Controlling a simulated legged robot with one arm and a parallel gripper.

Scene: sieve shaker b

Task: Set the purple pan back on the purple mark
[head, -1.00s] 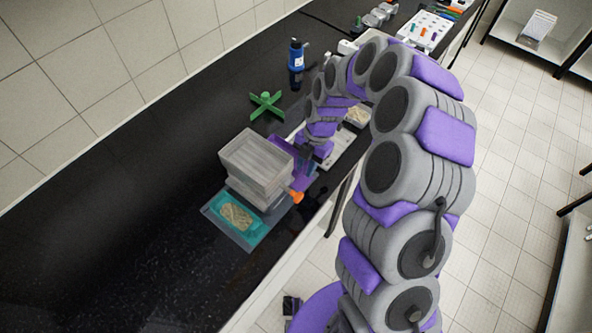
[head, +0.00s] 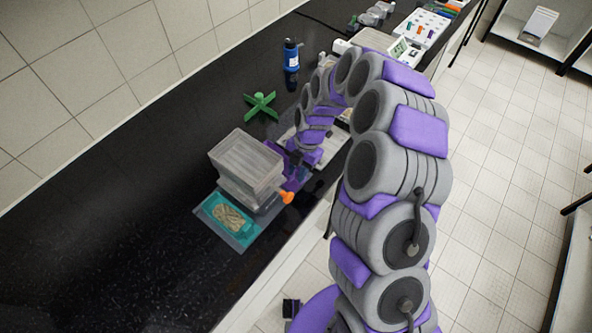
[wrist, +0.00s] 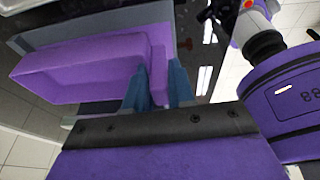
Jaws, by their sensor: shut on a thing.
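The purple pan (wrist: 78,68) fills the upper left of the wrist view. My gripper (wrist: 158,85) has its two blue-grey fingers closed on the pan's near wall or tab. In the head view my gripper (head: 296,160) is at the right side of the stacked clear sieve boxes (head: 245,165), and the pan there is mostly hidden by my arm and the stack. A purple patch shows beside the stack, but I cannot tell pan from mark there. I cannot tell whether the pan touches the surface below.
A teal pan (head: 228,217) with tan grains sits at the stack's front left. An orange knob (head: 287,197) sticks out of the shaker. A green cross-shaped piece (head: 261,106) and a blue bottle (head: 291,56) stand behind. The black counter (head: 120,215) is clear at left.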

